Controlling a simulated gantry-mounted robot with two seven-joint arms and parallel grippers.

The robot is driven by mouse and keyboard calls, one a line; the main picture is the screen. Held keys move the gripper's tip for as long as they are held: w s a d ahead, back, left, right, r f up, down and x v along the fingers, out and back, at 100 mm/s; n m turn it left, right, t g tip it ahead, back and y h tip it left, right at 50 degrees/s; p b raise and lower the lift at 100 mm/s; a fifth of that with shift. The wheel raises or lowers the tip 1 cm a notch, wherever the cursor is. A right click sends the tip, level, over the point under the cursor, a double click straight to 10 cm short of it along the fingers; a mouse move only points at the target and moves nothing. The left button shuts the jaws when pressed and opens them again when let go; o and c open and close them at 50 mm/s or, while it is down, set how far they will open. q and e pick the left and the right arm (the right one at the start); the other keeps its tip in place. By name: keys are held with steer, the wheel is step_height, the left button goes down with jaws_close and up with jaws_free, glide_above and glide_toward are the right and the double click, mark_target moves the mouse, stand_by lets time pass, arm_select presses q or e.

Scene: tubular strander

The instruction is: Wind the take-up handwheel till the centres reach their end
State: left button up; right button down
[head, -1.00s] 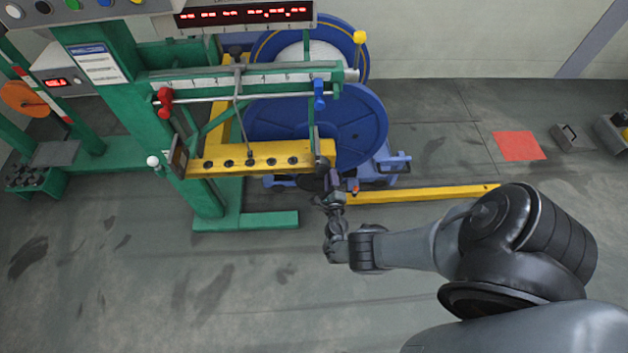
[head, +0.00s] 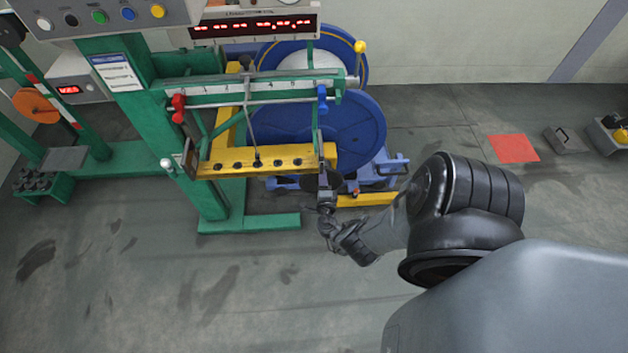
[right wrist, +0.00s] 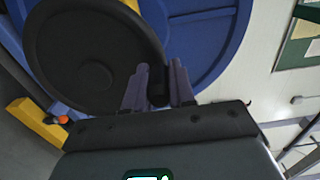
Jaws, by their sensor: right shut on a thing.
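The take-up handwheel is a dark disc (right wrist: 95,60) that fills the upper left of the right wrist view. In the head view it is a small dark shape (head: 312,182) below the right end of the yellow beam, partly hidden by my gripper. My right gripper (head: 325,190) is at the wheel's right side. In the right wrist view its two fingers (right wrist: 160,88) are shut on the wheel's dark handle (right wrist: 158,92) near the rim. The centres cannot be made out clearly. My left gripper is not in view.
The yellow beam (head: 228,164) and green frame (head: 213,203) stand left of my gripper. Behind are a large blue reel (head: 350,125) and a yellow floor bar (head: 365,199). A red floor patch (head: 513,148) lies at right. The front floor is clear.

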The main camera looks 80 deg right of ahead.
stand_by(0.5)
steer(key=c, duration=0.9)
jaws_free()
steer(key=shift+w, duration=0.1)
steer(key=shift+c, duration=0.2)
steer(key=shift+s+a, duration=0.2)
steer(key=shift+a, duration=0.4)
steer(key=p+v, duration=0.2)
steer(key=v, duration=0.7)
steer(key=shift+a, duration=0.3)
steer(key=shift+s, duration=0.1)
